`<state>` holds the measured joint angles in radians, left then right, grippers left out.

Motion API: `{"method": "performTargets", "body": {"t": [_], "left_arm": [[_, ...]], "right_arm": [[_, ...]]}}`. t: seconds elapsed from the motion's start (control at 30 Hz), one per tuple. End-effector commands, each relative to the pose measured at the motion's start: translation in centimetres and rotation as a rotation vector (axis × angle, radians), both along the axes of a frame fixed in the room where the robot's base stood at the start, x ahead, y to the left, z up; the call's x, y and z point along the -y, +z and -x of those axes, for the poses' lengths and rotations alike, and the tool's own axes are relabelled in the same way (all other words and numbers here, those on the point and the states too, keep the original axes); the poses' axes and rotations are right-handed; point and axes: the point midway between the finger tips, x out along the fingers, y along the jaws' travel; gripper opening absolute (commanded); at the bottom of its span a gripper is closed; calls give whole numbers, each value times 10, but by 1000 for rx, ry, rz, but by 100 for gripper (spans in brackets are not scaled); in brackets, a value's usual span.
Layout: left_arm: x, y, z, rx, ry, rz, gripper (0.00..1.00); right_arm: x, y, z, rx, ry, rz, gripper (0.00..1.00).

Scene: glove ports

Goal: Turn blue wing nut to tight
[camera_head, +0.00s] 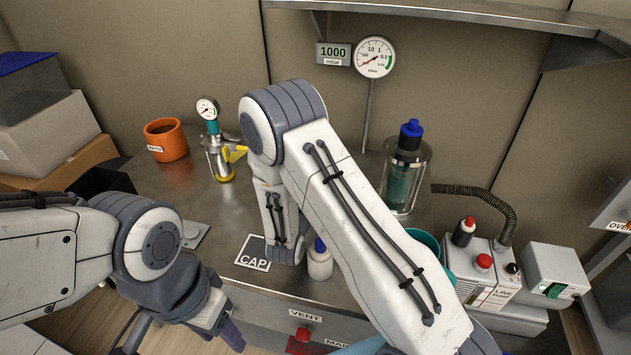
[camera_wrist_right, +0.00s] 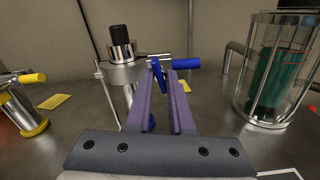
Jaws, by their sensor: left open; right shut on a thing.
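The blue wing nut (camera_wrist_right: 158,72) shows in the right wrist view as a narrow blue wing at the side of a metal fitting (camera_wrist_right: 122,74) with a black top. My right gripper (camera_wrist_right: 168,78) has its purple fingers around it and is shut on it. How far the nut is turned I cannot tell. In the head view my right arm hides the nut and the right gripper. My left gripper (camera_head: 185,338) is open and empty at the lower left, in front of the bench and away from the fitting.
A blue handle (camera_wrist_right: 187,63) sticks out right of the nut. A yellow-handled fitting (camera_head: 222,160) with a gauge stands left of my right arm. A glass vessel (camera_head: 404,180) stands to the right. An orange pot (camera_head: 166,140) and a pump (camera_head: 488,275) are farther off.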

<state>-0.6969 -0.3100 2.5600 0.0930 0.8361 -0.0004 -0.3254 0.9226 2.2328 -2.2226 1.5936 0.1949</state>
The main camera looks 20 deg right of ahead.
Motion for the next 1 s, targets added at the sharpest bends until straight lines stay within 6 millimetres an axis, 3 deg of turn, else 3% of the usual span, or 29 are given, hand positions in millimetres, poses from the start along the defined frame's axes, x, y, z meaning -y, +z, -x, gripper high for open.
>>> {"method": "performTargets", "body": {"t": [0.3,0.93,0.97,1.0], "left_arm": [[0,-19,0,0,0,0,50],[0,-21,0,0,0,0,50],[0,-21,0,0,0,0,50],[0,-21,0,0,0,0,50]], "right_arm": [[2,-2,2,83,-6,-121,0],[3,-1,2,105,-9,-155,0],[3,-1,2,105,-9,-155,32],[3,0,2,105,-9,-155,47]]}}
